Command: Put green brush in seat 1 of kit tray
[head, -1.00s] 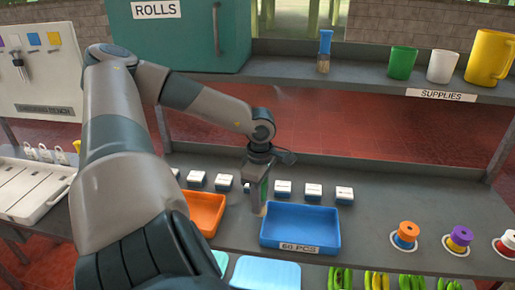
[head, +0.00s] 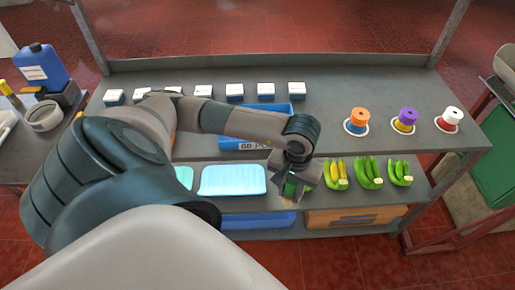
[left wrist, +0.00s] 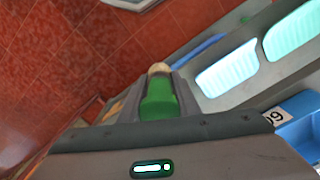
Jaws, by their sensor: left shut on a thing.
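My left gripper (head: 292,187) is shut on the green brush (head: 290,188), over the front of the lower shelf, between the pale blue tray and the green bananas. In the left wrist view the green brush (left wrist: 158,100) sits between the fingers, with its pale bristle end pointing away from the gripper. Most of its handle is hidden by the gripper. The kit tray cannot be made out for certain; part of a white tray (head: 7,122) shows at the far left edge. My right gripper is not in view.
A blue bin (head: 240,143) is partly behind my arm. Several white-topped boxes (head: 234,92) and three spools (head: 405,120) stand on the upper shelf. A blue jug (head: 40,66) stands at left.

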